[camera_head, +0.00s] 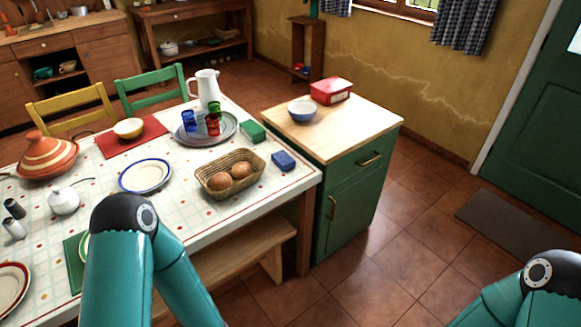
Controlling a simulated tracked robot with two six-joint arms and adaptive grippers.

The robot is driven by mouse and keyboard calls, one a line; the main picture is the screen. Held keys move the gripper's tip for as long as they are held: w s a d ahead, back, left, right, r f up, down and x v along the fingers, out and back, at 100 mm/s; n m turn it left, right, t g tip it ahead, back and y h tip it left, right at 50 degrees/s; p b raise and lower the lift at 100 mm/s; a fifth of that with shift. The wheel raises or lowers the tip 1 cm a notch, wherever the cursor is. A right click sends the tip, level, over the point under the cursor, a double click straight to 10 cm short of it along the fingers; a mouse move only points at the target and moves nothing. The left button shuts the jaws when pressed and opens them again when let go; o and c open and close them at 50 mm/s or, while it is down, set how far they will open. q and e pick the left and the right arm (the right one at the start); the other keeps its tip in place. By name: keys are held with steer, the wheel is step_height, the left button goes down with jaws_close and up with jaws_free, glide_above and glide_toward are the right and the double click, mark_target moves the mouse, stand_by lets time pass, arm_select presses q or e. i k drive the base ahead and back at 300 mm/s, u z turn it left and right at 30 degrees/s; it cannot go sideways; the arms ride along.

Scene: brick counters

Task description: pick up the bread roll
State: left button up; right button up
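Two round brown bread rolls lie in a wicker basket (254,168) near the right end of the table. One bread roll (220,181) is at the front left of the basket; the other bread roll (241,170) is behind it to the right. My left arm comes up at the lower left, in front of the table, and bends back down; its gripper is out of the picture. My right arm shows only at the lower right corner; its gripper is out of the picture too.
The table holds a striped tagine (47,158), a white plate (146,175), a white pitcher (207,88), a tray with coloured glasses (190,137), and a blue box (283,161) beside the basket. A bench (240,256) stands in front. A green cabinet (340,150) stands right.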

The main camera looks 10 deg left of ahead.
mark_target(242, 169)
steer(key=z, duration=0.2)
steer(key=i, duration=1.1)
steer(key=z, duration=1.4)
steer(key=i, duration=0.2)
steer(key=u, duration=3.55)
steer(key=k, duration=0.85)
steer(key=u, duration=0.15)
steer(key=i, duration=0.55)
